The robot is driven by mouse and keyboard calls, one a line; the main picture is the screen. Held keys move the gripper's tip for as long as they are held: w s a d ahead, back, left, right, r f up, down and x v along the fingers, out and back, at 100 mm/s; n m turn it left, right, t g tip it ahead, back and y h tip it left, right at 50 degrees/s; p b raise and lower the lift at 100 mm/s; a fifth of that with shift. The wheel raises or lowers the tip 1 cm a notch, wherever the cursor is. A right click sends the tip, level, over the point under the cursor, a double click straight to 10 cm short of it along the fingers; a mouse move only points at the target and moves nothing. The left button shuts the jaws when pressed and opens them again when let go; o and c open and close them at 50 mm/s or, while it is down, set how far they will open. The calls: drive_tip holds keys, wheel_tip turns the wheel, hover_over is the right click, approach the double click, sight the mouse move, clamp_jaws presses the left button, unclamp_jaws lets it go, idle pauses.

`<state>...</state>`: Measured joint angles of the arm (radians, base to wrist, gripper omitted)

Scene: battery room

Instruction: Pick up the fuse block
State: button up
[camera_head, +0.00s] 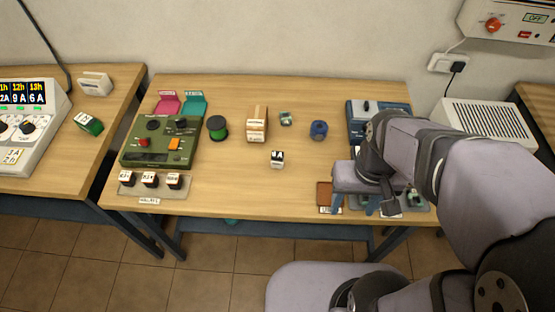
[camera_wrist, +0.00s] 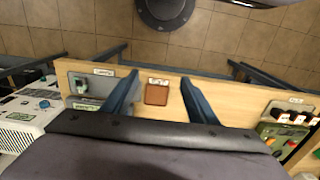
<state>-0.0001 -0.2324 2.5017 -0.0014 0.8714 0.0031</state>
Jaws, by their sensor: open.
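My gripper (camera_head: 353,206) is open and empty above the front right part of the middle table. In the wrist view my gripper (camera_wrist: 158,80) has its two blue fingers apart, with a brown square pad (camera_wrist: 157,94) showing between them. No object carries a readable fuse block name, so I cannot tell which one it is. A small white block with a dark top (camera_head: 277,159) stands near the table's middle. A beige block with a brown stripe (camera_head: 257,128) and a small grey-green block (camera_head: 286,118) stand behind it. All three are left of my gripper and apart from it.
A green spool (camera_head: 217,128) and a blue roll (camera_head: 319,130) stand on the table (camera_head: 230,187). A green control box (camera_head: 158,140) with several labelled cubes before it is at left. My arm hides part of the right side. The front middle is clear.

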drive_tip(key=w+d+f+n+t+h+b, duration=0.1)
drive_tip(key=w+d+f+n+h+b, duration=0.35)
drive_tip(key=n+b, duration=0.45)
wheel_tip(320, 180, up, 4)
drive_tip(key=n+t+y+b, duration=0.2)
drive_tip(key=n+t+b, duration=1.5)
drive_tip(key=n, duration=0.9)
hover_over(277, 158)
drive_tip(key=s, duration=0.3)
drive_tip(key=shift+m, duration=0.3)
drive_tip(key=f, duration=1.8)
drive_tip(key=shift+w+a, duration=0.1)
drive_tip(key=shift+w, duration=0.15)
drive_tip(key=shift+w+d+r+p, duration=0.1)
drive_tip(key=shift+w+d+p, duration=0.1)
drive_tip(key=shift+w, duration=1.05)
drive_tip(key=shift+w+d+r+p, duration=0.1)
drive_tip(key=shift+w+p, duration=0.1)
drive_tip(key=shift+w, duration=1)
drive_tip(key=shift+w+d+p, duration=0.1)
drive_tip(key=shift+w+p, duration=0.1)
drive_tip(key=shift+w, duration=1.05)
drive_tip(key=shift+c, duration=0.3)
